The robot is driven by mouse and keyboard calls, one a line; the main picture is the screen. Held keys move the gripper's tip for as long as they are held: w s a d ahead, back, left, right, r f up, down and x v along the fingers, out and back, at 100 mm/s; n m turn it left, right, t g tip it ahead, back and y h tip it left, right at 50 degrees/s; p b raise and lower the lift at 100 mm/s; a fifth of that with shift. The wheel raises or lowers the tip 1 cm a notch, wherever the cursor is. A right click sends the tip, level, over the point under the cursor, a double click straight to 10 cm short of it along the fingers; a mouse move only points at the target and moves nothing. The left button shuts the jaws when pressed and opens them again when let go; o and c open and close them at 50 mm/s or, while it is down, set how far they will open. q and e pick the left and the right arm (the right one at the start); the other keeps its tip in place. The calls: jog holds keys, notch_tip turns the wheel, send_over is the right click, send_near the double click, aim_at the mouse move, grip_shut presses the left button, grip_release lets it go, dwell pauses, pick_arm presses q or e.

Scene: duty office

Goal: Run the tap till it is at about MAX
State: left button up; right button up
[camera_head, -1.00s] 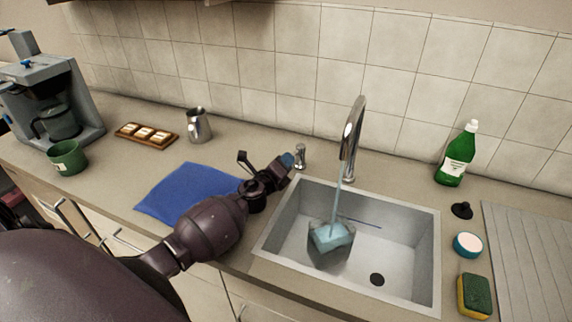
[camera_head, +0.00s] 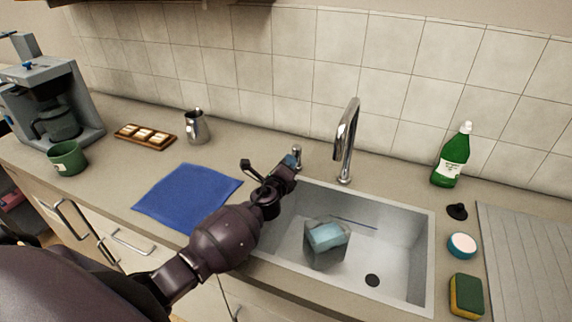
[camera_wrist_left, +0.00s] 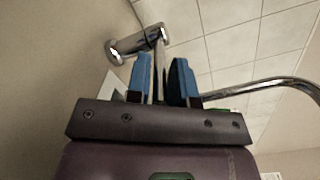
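The chrome tap (camera_head: 346,140) arches over the sink, and no stream shows below its spout. A see-through grey container (camera_head: 322,252) stands in the sink (camera_head: 398,222) under the spout. It holds light blue water (camera_head: 327,236), with the surface seemingly near the rim; no MAX mark is readable. The tap's small lever (camera_head: 297,151) stands left of the spout. My left gripper (camera_head: 290,163) is at the lever. In the left wrist view its blue fingertips (camera_wrist_left: 160,80) are apart, with the chrome lever (camera_wrist_left: 157,45) between them and gaps beside it. My right gripper is out of view.
Left are a blue cloth (camera_head: 188,196), a steel pitcher (camera_head: 195,127), a snack tray (camera_head: 146,137), a green mug (camera_head: 67,158) and a coffee machine (camera_head: 55,95). Right are a green bottle (camera_head: 452,158), a black plug (camera_head: 457,211), a white-topped round item (camera_head: 462,245) and a sponge (camera_head: 466,296).

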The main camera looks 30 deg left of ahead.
pick_arm(q)
jog(key=shift+o, duration=1.2)
jog(key=shift+s, duration=0.1)
jog(key=shift+s+d, duration=0.1)
jog(key=shift+s, duration=0.2)
jog(key=v, duration=0.9)
jog(key=shift+s+d, duration=0.15)
jog(key=shift+s, duration=0.35)
